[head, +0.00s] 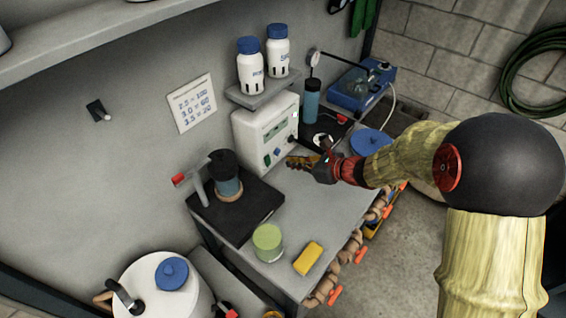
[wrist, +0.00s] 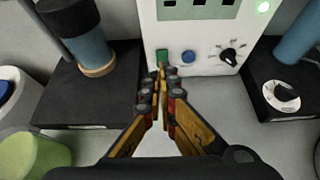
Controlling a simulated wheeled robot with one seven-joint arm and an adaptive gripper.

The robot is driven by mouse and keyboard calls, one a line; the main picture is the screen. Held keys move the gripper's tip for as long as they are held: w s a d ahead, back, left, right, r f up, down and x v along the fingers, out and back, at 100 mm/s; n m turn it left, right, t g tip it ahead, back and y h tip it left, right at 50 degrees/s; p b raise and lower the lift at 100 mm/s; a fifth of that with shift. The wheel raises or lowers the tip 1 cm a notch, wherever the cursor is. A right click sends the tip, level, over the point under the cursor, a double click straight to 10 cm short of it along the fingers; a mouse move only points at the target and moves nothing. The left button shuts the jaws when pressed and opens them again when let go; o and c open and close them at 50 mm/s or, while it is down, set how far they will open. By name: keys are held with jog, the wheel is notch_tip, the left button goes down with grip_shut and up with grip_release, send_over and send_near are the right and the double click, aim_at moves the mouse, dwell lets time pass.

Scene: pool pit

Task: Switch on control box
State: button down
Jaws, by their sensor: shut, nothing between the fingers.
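The control box (head: 252,125) is white and stands against the wall at the back of the bench. My gripper (head: 291,161) is shut and empty in front of the box. In the wrist view my gripper's fingertips (wrist: 160,72) are just below the green switch and overlap its lower edge; I cannot tell whether they touch it.
A black stand with a dark cylinder (head: 228,178) is left of the box. Another black unit (wrist: 282,97) with a white dial is right of it. A green cup (head: 267,243) and yellow block (head: 308,258) are at the bench front. Two white bottles (head: 250,70) stand on a shelf above.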

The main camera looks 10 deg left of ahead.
jog(key=s+d+r, duration=0.2)
jog(key=d+r, duration=0.1)
jog(key=shift+r+p, duration=0.1)
jog(key=shift+p, duration=0.25)
dwell(0.3)
jog(key=s+d+n+g+h, duration=0.2)
jog(key=s+d+n+g, duration=0.1)
jog(key=s+n, duration=0.6)
jog(key=s+d+n+g+h, duration=0.2)
jog(key=s+d+n+g, duration=0.1)
jog(key=s+n, duration=0.55)
jog(key=s+d+r+n+t+h, duration=0.5)
jog(key=s+d+r+n+h, duration=0.1)
jog(key=s+d+r, duration=0.6)
jog(key=shift+s+d+r+h, duration=0.15)
jog(key=shift+d+r+h, duration=0.15)
jog(key=shift+d+r, duration=1.4)
